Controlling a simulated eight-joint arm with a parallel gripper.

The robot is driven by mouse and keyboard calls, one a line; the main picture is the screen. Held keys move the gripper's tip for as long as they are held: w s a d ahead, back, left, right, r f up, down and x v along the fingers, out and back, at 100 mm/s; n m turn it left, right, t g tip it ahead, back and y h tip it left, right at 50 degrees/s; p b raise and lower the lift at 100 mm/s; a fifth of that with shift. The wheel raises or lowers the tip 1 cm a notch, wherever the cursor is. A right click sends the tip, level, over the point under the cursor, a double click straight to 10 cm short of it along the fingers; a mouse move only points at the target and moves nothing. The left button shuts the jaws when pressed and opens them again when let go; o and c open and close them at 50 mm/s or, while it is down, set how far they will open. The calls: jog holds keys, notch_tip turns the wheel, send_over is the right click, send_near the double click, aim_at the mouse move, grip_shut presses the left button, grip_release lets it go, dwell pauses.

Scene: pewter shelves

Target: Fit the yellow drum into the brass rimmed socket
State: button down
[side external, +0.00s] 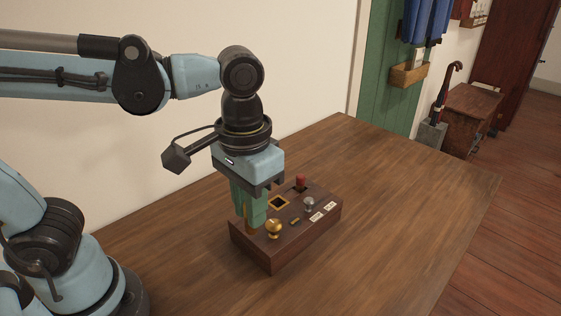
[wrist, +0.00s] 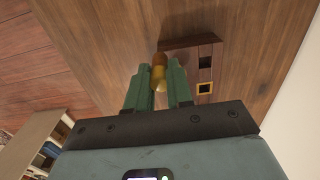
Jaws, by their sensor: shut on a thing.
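The yellow drum (wrist: 160,75) shows between my two green fingers in the wrist view, with a browner part at its far end. In the side external view, a narrow orange-brown strip (side external: 247,227) shows by the fingertips; the rest is hidden. My gripper (side external: 249,217) points down over the left end of a dark wooden block and is shut on the drum. The brass rimmed socket (side external: 279,202) is a square dark opening in the block's top, right of my fingers. It also shows in the wrist view (wrist: 204,88), empty and apart from the drum.
The dark wooden block (side external: 286,245) also carries a brass knob (side external: 273,228) close to my fingers, a red-topped peg (side external: 300,181), a grey knob (side external: 308,203) and pale labels (side external: 316,217). The wooden table (side external: 400,225) is clear to the right. A wall stands behind.

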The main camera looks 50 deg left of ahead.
jog(key=shift+s+d+r, duration=0.15)
jog(key=shift+d+r, duration=0.1)
jog(key=shift+d, duration=0.05)
jog(key=shift+w+d+r, duration=0.1)
jog(key=shift+w+d, duration=0.05)
jog(key=shift+w, duration=0.1)
jog(key=w, duration=0.6)
send_near(278, 191)
jog(key=s+d+f, duration=0.2)
jog(key=shift+s+d+f, duration=0.2)
jog(key=shift+s+d, duration=0.15)
jog(key=shift+d, duration=0.05)
jog(key=shift+f, duration=2.05)
jog(key=shift+f, duration=0.1)
jog(key=c, duration=1)
grip_release()
